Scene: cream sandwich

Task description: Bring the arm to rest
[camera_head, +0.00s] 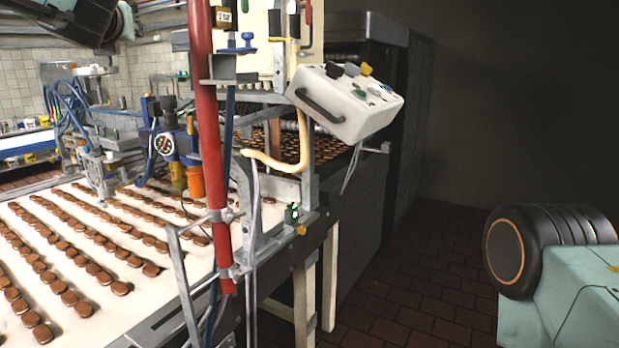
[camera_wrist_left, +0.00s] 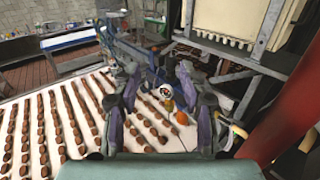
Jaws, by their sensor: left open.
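In the left wrist view my left gripper (camera_wrist_left: 158,76) is open, with its two grey-purple fingers apart and nothing held between them. Behind the fingers lie the white conveyor and machine parts. In the head view a dark piece at the top left corner seems to be part of my left arm; its fingers are not visible there. A teal and black arm part of mine shows at the lower right of the head view. My right gripper is not in view.
Rows of brown biscuits (camera_head: 88,234) lie on the white conveyor (camera_head: 62,283). A red post (camera_head: 207,120) stands beside it, near a white control box (camera_head: 345,103). Dark machinery (camera_head: 365,200) fills the centre. The brown tiled floor (camera_head: 430,270) at right is open.

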